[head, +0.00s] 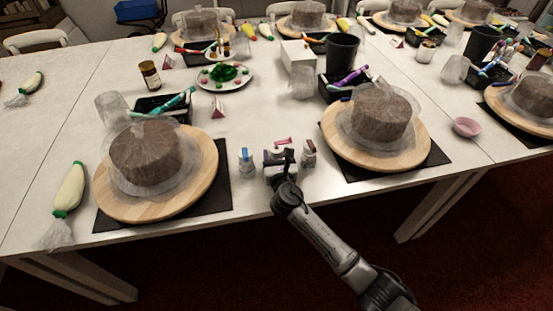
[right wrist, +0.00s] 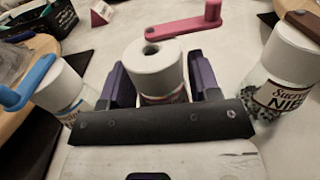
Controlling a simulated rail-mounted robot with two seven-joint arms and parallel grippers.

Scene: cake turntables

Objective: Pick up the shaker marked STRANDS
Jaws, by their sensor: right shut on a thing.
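My right gripper (head: 279,165) is at the table's front edge between the two cakes. In the right wrist view, its purple-sided fingers (right wrist: 161,85) are shut on a white-capped shaker (right wrist: 155,68) with a hole in its top. The shaker looks upright; its label is mostly hidden, so I cannot read its marking. A pink lever-like piece (right wrist: 180,28) shows just behind it, also in the head view (head: 283,141). To the left stands a shaker with a blue lever (right wrist: 58,88). To the right is a brown-levered shaker (right wrist: 285,75), its label partly reading "NIB". My left gripper is not in view.
A cake on a wooden turntable (head: 205,185) stands left of the shakers, another turntable (head: 415,150) right. Behind are a black tray (head: 150,105), a small pink-and-white card (head: 218,112) and a plate with green decoration (head: 243,80). Bare table lies behind the shakers.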

